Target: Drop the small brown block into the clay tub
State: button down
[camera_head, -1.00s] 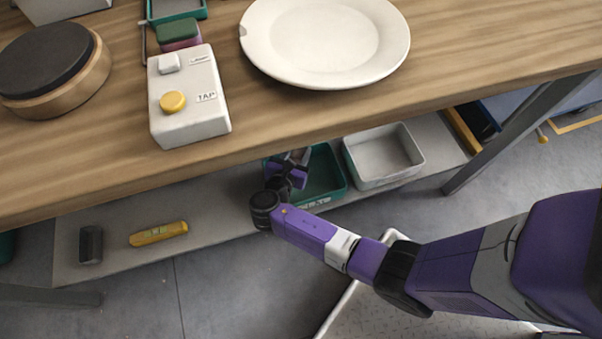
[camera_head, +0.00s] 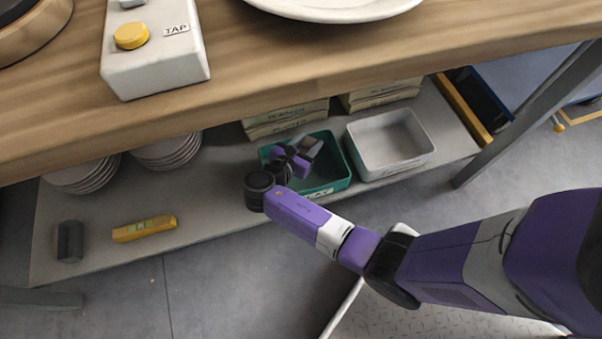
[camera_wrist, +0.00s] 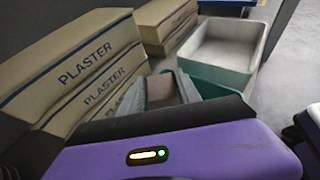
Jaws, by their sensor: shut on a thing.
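The small brown block (camera_wrist: 160,91) shows in the wrist view between the grey fingers of my gripper (camera_wrist: 162,84), which is shut on it. In the head view my gripper (camera_head: 304,151) is over the green tub (camera_head: 339,172) on the lower shelf. The block cannot be made out there. The green tub also shows behind and below the fingers in the wrist view (camera_wrist: 205,82). A pale grey tub (camera_head: 420,158) stands just to its right, and appears beyond it in the wrist view (camera_wrist: 255,50).
Plaster packs (camera_head: 285,120) are stacked behind the tubs, close to my gripper in the wrist view (camera_wrist: 85,65). The wooden tabletop (camera_head: 300,70) overhangs the shelf. Plate stacks (camera_head: 168,150), a yellow level (camera_head: 145,228) and a dark block (camera_head: 70,241) occupy the shelf's left.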

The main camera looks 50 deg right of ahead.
jog(key=shift+f+b, duration=0.3)
jog(key=shift+f, duration=0.25)
jog(key=shift+r, duration=0.1)
jog(key=c, duration=0.8)
grip_release()
jog(key=shift+o, duration=0.2)
jog(key=p+v, duration=0.3)
jog(key=v, duration=0.4)
jog(key=shift+a+r, duration=0.1)
jog(key=shift+a, duration=0.3)
